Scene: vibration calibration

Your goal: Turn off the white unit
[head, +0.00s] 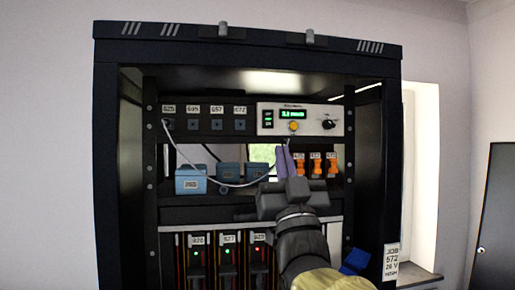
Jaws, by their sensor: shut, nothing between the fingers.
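The white unit (314,117) sits at the right of the upper rack row. Its front has a lit green display (292,114), a yellow-orange knob or button (293,126) below it, a black knob (328,124) at the right, and a small dark switch panel with green marks (268,119) at the left. My gripper (286,146) is shut, with its purple fingers pointing up just below the white unit's lower edge in the picture. Nothing shows between the fingers. I cannot tell whether they touch the unit.
Labelled sockets (217,124) lie left of the unit, with a white cable hanging from one. Blue boxes (190,181) and orange parts (316,165) stand on the shelf below. Modules with red and green lights (229,252) fill the bottom. The rack's dark frame (384,150) encloses everything.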

